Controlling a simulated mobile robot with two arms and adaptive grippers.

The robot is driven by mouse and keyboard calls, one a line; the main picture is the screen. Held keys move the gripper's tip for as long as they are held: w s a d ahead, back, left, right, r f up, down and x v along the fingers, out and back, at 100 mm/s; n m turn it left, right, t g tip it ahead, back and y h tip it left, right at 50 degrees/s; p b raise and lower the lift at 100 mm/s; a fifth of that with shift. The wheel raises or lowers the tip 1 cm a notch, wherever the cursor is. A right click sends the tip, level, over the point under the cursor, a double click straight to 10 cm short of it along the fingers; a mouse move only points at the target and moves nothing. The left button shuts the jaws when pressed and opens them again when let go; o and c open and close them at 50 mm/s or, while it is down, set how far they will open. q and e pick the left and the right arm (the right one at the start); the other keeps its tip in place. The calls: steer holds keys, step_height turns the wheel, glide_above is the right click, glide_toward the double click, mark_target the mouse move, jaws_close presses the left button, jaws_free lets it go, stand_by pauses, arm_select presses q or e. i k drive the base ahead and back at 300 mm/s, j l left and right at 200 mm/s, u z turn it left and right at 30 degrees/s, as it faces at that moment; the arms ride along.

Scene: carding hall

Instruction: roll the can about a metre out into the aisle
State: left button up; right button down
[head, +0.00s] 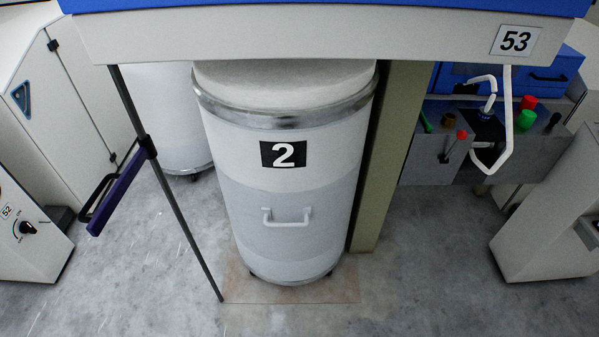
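The can (290,215) is a tall white and grey cylinder with a metal rim and a black plate marked 2. It stands upright in the middle of the head view, under the front of the machine (300,32) numbered 53. White material fills its top up to the rim. A light handle (287,217) sits on its front, and small dark casters show at its base. It stands within a brownish outlined patch (342,290) on the floor. Neither of my grippers shows in this view.
A thin grey pole (178,215) with a purple handle (118,192) slants down just left of the can. A second can (168,120) stands behind. An olive post (388,150) is close on the right. Cabinets flank both sides. The grey floor (420,290) in front is clear.

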mark_target(286, 137)
steer(key=i+l+u, duration=0.1)
steer(key=u, duration=0.3)
steer(key=l+u, duration=0.25)
steer(key=u, duration=0.15)
steer(key=i+l+u, duration=0.15)
steer(key=l, duration=0.6)
steer(key=i+l+u, duration=0.15)
steer(key=l, duration=0.65)
steer(key=l+u, duration=0.15)
steer(key=l, duration=0.6)
